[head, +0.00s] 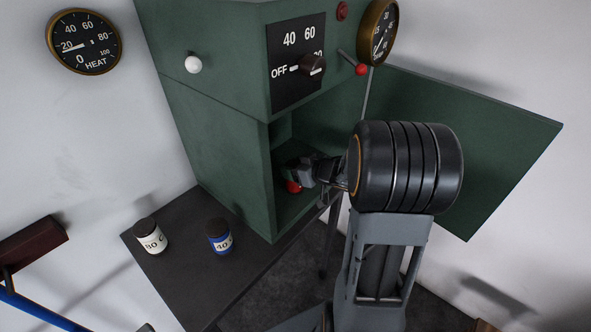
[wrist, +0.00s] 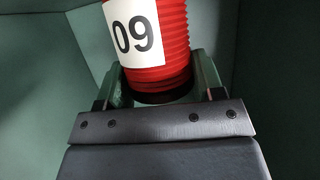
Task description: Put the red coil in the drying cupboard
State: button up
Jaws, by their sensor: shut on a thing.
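The red coil (wrist: 172,42) is a ribbed red cylinder with a white label reading 09, seen in the wrist view between my gripper's fingers. My gripper (wrist: 160,85) is shut on it. In the head view my gripper (head: 308,175) reaches inside the green drying cupboard (head: 220,140), and a small red part of the coil (head: 293,187) shows below the fingers, near the cupboard floor. I cannot tell whether the coil touches the floor. The cupboard door (head: 465,140) stands open to the right. My arm hides part of the opening.
A white-labelled jar (head: 150,236) and a blue-labelled jar (head: 219,236) stand on the dark table (head: 185,280) left of the cupboard. A dial with an OFF mark (head: 312,65) and a red-knobbed lever (head: 361,69) are on the cupboard's front above the opening.

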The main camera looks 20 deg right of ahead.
jog(key=shift+f, duration=0.25)
jog(key=shift+f, duration=0.1)
jog(key=o, duration=1.2)
